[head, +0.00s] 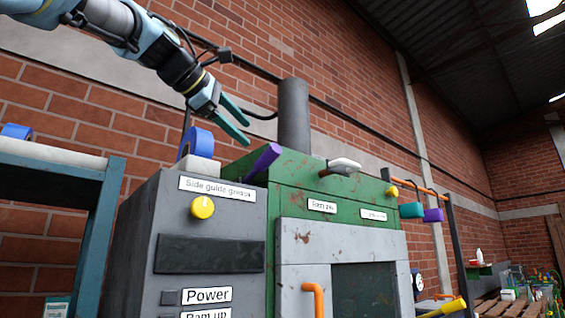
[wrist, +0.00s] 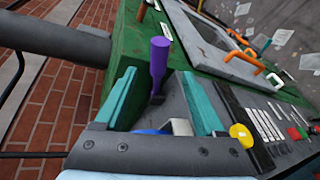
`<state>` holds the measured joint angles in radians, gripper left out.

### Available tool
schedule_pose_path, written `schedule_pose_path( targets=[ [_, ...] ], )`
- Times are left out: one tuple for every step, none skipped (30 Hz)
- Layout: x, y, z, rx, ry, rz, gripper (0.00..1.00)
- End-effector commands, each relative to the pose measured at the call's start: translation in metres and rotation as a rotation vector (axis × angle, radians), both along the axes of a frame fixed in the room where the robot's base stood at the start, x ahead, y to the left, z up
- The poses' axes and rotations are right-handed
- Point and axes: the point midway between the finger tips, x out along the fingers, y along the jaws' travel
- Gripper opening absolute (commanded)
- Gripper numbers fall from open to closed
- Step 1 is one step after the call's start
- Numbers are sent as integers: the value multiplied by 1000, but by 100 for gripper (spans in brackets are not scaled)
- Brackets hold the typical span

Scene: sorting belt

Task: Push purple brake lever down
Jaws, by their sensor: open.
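A purple lever (head: 263,161) stands tilted up to the right at the left front of the green machine, beside the grey control cabinet. My gripper (head: 243,125) is open and empty, above and slightly left of the lever in the head view, with its fingers pointing down to the right. In the wrist view the purple lever (wrist: 159,62) shows upright between and beyond the two teal fingers (wrist: 157,82). It appears apart from both fingers. A second purple handle (head: 433,215) sticks out at the machine's right side.
The grey cabinet (head: 175,225) carries a yellow knob (head: 202,207) and labels. A blue tape roll (head: 197,143) sits on top. A grey vertical pipe (head: 293,115) rises behind the machine. A white-tipped lever (head: 343,165), a teal handle (head: 411,210) and orange handles are nearby.

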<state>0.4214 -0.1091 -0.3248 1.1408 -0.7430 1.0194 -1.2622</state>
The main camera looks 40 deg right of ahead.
Motion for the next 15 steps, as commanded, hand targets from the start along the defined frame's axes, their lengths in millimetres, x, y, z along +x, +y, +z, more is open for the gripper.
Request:
schedule_pose_path(
  targets=[
    [0,-1,0,1,0,0,72],
    [0,-3,0,1,0,-1,72],
    [1,-6,-1,1,2,-1,72],
    [2,-9,-2,1,3,-1,72],
    [3,-12,-2,2,3,-1,72],
    [4,-18,-4,1,4,-2,72],
    [4,-22,-5,2,3,-2,72],
    [5,-28,-6,3,3,-2,72],
    [7,-35,-8,4,3,-2,72],
    [8,-40,-10,3,3,-2,72],
    [9,-46,-11,3,5,-3,72],
    [10,-53,-14,3,3,-2,72],
    [11,-58,-15,4,4,-3,72],
    [12,-64,-17,3,3,-2,72],
    [14,-70,-19,2,4,-2,72]
  ],
)
